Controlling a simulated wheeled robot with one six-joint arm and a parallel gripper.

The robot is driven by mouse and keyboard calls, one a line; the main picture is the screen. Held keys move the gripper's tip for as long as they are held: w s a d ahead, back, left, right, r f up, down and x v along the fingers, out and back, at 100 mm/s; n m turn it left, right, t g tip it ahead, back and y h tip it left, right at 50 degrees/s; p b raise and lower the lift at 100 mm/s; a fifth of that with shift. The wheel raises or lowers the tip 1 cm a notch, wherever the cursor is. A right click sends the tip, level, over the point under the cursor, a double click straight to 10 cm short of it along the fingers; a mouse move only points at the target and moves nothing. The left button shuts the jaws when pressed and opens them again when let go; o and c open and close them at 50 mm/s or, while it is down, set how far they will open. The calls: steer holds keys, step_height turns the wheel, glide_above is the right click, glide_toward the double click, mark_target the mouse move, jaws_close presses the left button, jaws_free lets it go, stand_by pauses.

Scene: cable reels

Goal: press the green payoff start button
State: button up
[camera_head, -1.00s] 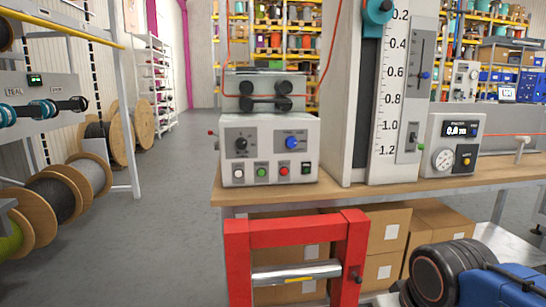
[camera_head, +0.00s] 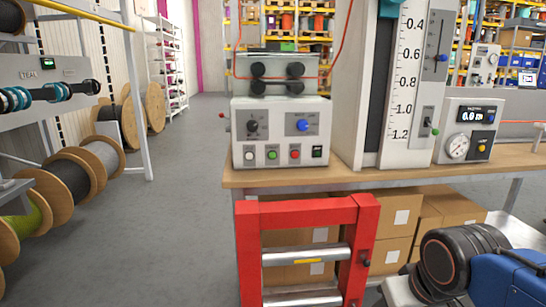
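The white payoff control box (camera_head: 281,133) stands on the near left end of the wooden bench. Its lower row holds a white button (camera_head: 249,156), a green button (camera_head: 272,155), a red button (camera_head: 295,154) and a small black switch with a green mark (camera_head: 317,152). Above them are a black knob (camera_head: 252,126) and a blue knob (camera_head: 302,125). Part of my blue and black arm (camera_head: 470,265) shows at the lower right, well apart from the box. My gripper's fingers are not in view.
A red frame with metal rollers (camera_head: 308,208) stands in front of the bench (camera_head: 380,180). A tall scale column (camera_head: 400,85) and a gauge box (camera_head: 467,130) stand right of the control box. Cable reels (camera_head: 75,180) line the left. The grey floor between is clear.

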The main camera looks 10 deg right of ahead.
steer(key=shift+c, duration=0.5)
jaws_close()
stand_by(1.3)
